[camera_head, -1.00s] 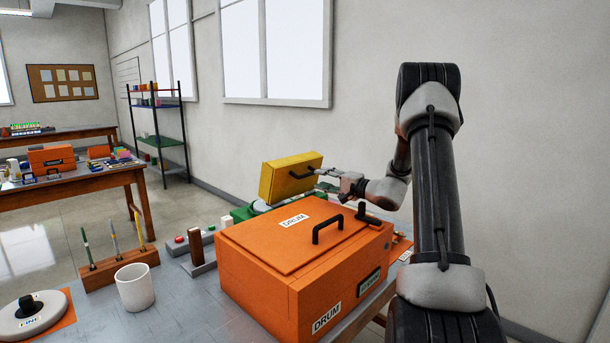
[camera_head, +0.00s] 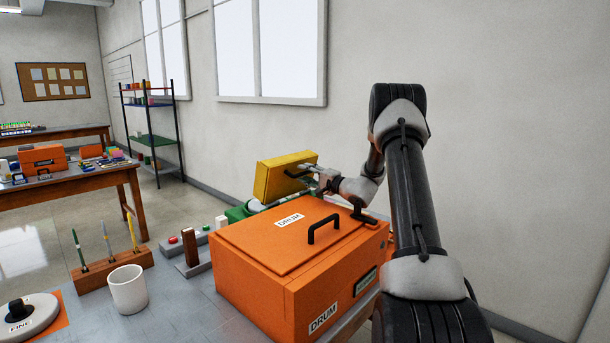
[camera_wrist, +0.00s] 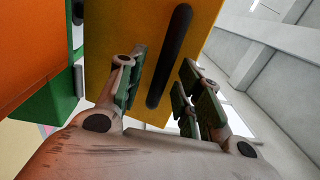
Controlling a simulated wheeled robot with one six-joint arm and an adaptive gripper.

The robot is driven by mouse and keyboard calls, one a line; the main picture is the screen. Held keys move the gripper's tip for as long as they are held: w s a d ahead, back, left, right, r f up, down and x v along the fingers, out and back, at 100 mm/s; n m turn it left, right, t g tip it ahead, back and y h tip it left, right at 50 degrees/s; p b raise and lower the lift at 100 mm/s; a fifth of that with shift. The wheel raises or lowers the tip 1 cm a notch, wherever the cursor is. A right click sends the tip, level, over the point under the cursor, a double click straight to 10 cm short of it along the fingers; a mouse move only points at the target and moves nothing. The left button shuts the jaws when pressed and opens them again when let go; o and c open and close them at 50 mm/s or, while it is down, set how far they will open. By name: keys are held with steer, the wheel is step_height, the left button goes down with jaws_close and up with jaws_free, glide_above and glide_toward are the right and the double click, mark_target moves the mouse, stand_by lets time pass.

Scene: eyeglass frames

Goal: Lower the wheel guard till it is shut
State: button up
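The wheel guard (camera_head: 268,181) is a yellow box-like cover with a black bar handle, standing raised above a green machine (camera_head: 238,213) behind the orange drum box. In the wrist view the yellow guard (camera_wrist: 118,40) fills the middle, and its black handle (camera_wrist: 168,58) runs up between my fingers. My gripper (camera_head: 307,174) is at the handle, to the right of the guard. In the wrist view my gripper (camera_wrist: 160,92) is open, with green-padded fingers on either side of the handle's lower end and gaps visible on both sides.
The orange drum box (camera_head: 260,245) with a black lid handle stands just in front of the guard, below my arm. A wall runs along the right.

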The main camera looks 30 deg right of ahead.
steer(key=shift+w+a, duration=0.15)
steer(key=shift+w, duration=0.3)
jaws_close()
steer(key=shift+a+r, duration=0.1)
